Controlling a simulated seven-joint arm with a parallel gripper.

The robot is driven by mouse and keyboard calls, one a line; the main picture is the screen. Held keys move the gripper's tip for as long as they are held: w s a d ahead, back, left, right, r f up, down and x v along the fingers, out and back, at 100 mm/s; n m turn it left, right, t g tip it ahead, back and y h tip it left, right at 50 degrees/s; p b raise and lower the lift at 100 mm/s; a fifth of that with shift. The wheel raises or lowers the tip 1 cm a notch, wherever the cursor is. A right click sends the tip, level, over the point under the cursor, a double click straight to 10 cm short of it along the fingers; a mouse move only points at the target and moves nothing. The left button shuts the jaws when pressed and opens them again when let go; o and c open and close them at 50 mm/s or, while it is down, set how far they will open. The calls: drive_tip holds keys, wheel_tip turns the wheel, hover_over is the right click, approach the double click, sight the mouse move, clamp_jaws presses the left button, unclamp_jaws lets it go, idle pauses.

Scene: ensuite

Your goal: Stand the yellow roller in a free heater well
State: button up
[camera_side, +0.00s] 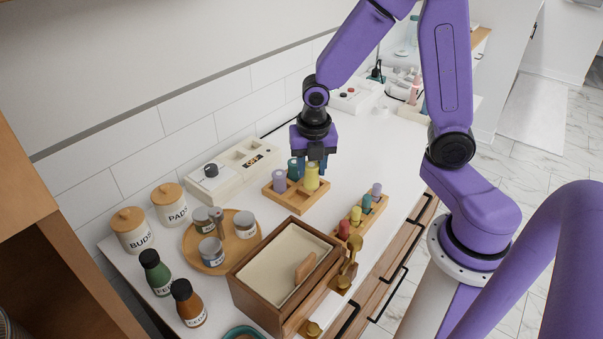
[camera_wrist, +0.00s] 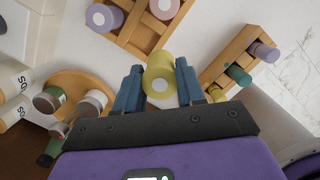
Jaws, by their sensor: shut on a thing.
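My gripper (camera_side: 315,160) points down and is shut on the yellow roller (camera_side: 311,178). The roller also shows between the fingers in the wrist view (camera_wrist: 159,62). It looks about upright over the right part of a wooden tray (camera_side: 290,208) with square compartments; I cannot tell whether it touches the tray. I cannot tell for sure which object is the heater.
A wooden rack (camera_side: 351,230) with red, yellow, green and lilac rollers stands to the right. A cream unit (camera_side: 232,182) with a knob and small display stands at the wall. Jars on a round tray (camera_side: 207,266) and an open wooden box (camera_side: 262,300) stand in front.

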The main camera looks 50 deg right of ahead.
drive_tip(key=s+r, duration=0.5)
drive_tip(key=s, duration=0.5)
drive_tip(key=shift+r, duration=0.25)
drive_tip(key=w+r, duration=0.2)
drive_tip(key=w, duration=2)
drive_tip(key=w+f, duration=0.3)
drive_tip(key=w, duration=0.1)
drive_tip(key=w+f, duration=0.3)
drive_tip(key=w, duration=0.2)
drive_tip(key=w+f, duration=0.3)
drive_tip(key=w, duration=0.1)
drive_tip(key=shift+w+a+f, duration=0.1)
drive_tip(key=shift+w+f, duration=0.1)
drive_tip(key=shift+w, duration=0.2)
drive_tip(key=shift+w+f, duration=0.3)
drive_tip(key=shift+f, duration=1.5)
drive_tip(key=shift+f, duration=0.15)
